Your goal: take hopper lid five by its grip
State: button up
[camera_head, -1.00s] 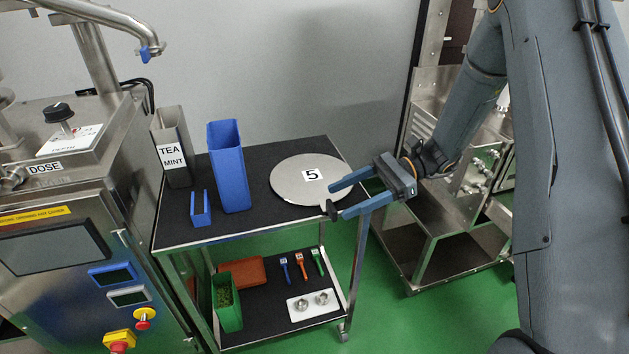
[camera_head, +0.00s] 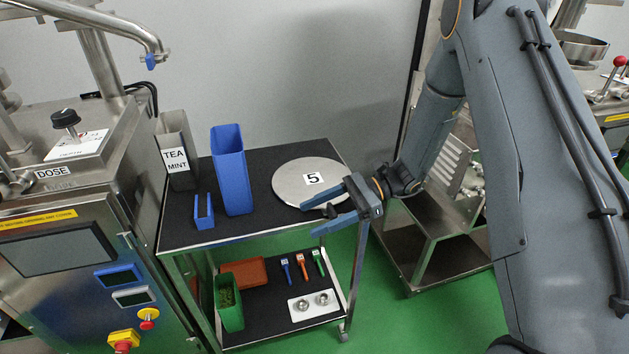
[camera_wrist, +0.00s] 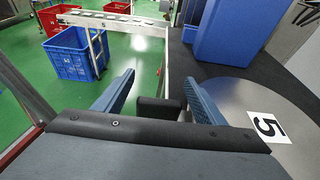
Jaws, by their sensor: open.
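Hopper lid five (camera_head: 292,180) is a round, flat grey metal disc with a white "5" label. It lies flat on the black top of the cart, and part of it shows in the wrist view (camera_wrist: 240,95). Its black grip (camera_head: 330,211) sticks out at the near edge of the cart top. My gripper (camera_head: 309,218) is open, with one blue finger on each side of the grip. In the wrist view the grip (camera_wrist: 160,107) stands between the open fingers (camera_wrist: 160,77), closer to the right one. I cannot tell whether either finger touches it.
On the cart top (camera_head: 250,222), a tall blue bin (camera_head: 229,170), a small blue holder (camera_head: 203,211) and a "TEA MINT" container (camera_head: 178,160) stand left of the lid. The dosing machine (camera_head: 60,250) is at left.

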jog(key=c, duration=1.3)
jog(key=shift+c, duration=0.4)
jog(key=shift+r, duration=0.15)
